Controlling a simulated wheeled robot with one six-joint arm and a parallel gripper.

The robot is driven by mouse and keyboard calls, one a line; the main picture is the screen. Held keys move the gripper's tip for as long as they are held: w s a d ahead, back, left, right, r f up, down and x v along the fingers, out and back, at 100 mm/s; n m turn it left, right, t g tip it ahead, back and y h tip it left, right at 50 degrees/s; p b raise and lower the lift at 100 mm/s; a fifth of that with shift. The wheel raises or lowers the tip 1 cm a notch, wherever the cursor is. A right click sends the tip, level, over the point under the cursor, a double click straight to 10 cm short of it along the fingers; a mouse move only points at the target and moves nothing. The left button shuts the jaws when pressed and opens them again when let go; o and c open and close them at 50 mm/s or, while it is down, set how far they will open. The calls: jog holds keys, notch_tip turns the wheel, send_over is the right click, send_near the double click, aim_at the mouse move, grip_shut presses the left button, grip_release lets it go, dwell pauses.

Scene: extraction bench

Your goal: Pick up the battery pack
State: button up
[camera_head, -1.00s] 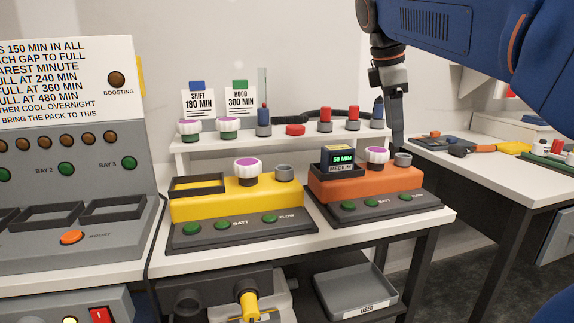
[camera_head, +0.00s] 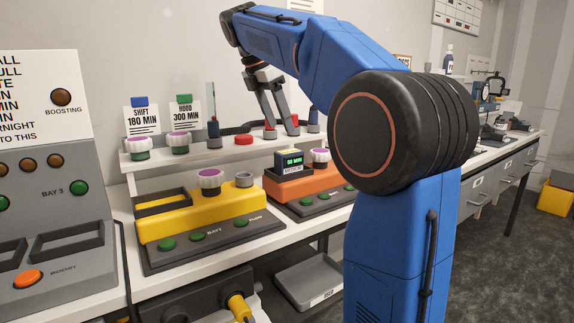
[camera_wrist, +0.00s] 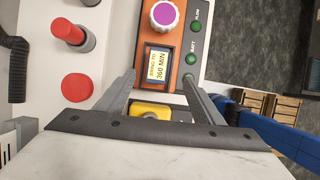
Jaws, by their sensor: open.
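The battery pack (camera_head: 289,162) is a dark block with a green lit display and a grey "MEDIUM" label. It sits upright in the orange unit (camera_head: 288,190) on the bench. In the wrist view the battery pack (camera_wrist: 158,64) shows from above with a "BRING TO 360 MIN" label, in the orange unit (camera_wrist: 183,66). My gripper (camera_head: 281,127) is open and empty, pointing down above the pack, apart from it. In the wrist view my gripper (camera_wrist: 158,76) has its fingertips on either side of the pack's near end, seen from above.
A purple-topped white knob (camera_head: 320,155) stands beside the pack on the orange unit. The yellow unit (camera_head: 200,214) is to the left, its tray frame empty. A raised shelf (camera_head: 160,158) behind holds knobs and red and blue pieces. A grey tray (camera_head: 310,283) lies below the bench.

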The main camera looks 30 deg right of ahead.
aim_at(290, 151)
jog(key=x, duration=1.1)
jog(key=shift+w, duration=0.1)
grip_shut()
notch_tip(290, 151, up, 10)
jog(key=shift+f, duration=0.1)
dwell(0.5)
